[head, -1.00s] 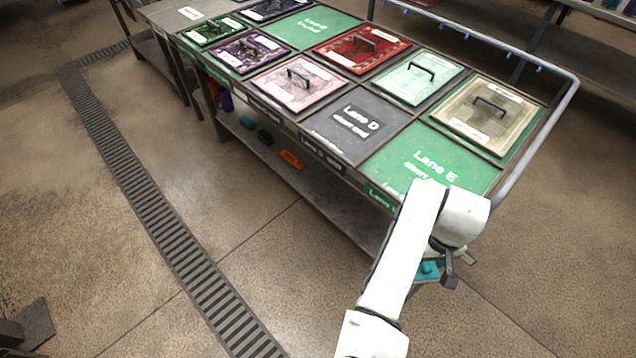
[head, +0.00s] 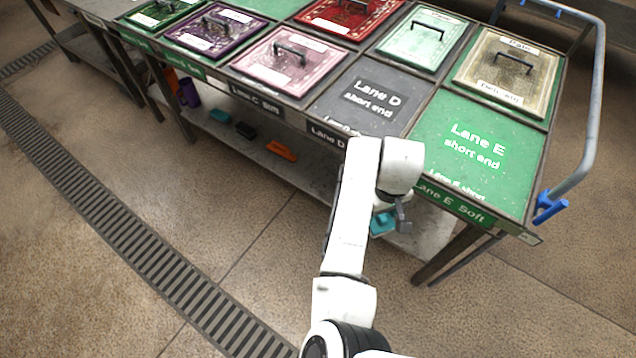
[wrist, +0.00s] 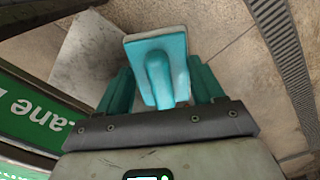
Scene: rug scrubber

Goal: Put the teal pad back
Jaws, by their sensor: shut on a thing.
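The teal pad (wrist: 178,50) is in my gripper (wrist: 160,78) in the wrist view, a flat plate with a rounded handle between the fingers. My gripper is shut on it. In the head view the teal pad (head: 381,223) shows only as a small patch below my wrist, beside the table's front edge near Lane E. My arm hides most of the gripper there. The table's lower shelf (head: 250,140) carries a small teal piece (head: 220,116), a black piece (head: 246,130) and an orange piece (head: 281,151).
The table top holds framed rug panels with handles, including a pink one (head: 285,60) and a beige one (head: 508,70). The green Lane E end (head: 475,185) and grey Lane D end (head: 360,110) are bare. A metal rail (head: 590,130) bounds the right. Floor in front is open.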

